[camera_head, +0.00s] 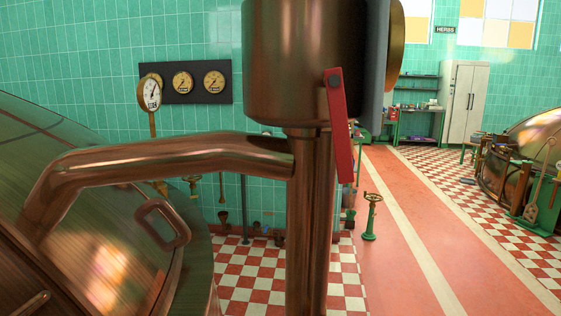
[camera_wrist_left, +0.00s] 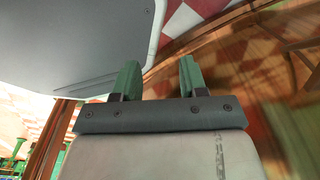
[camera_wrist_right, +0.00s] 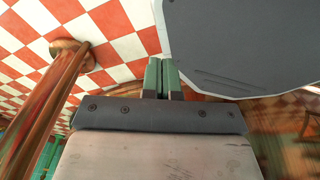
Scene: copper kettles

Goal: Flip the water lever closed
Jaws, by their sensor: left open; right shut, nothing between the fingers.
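The red water lever (camera_head: 340,127) hangs down from a pivot on the right side of a large copper cylinder (camera_head: 290,60), its lower end tilted slightly to the right. A copper pipe (camera_head: 170,152) runs left from below the cylinder to the copper kettle (camera_head: 95,235). Neither gripper shows in the head view. My left gripper (camera_wrist_left: 158,78) is open and empty in the left wrist view. My right gripper (camera_wrist_right: 162,76) is shut with nothing in it in the right wrist view. The lever does not show in either wrist view.
A vertical copper pipe (camera_head: 310,225) stands under the cylinder. A green valve stand (camera_head: 371,218) is on the floor to the right. An orange walkway (camera_head: 410,250) runs clear toward the white cabinet (camera_head: 465,103). Gauges (camera_head: 183,82) hang on the tiled wall.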

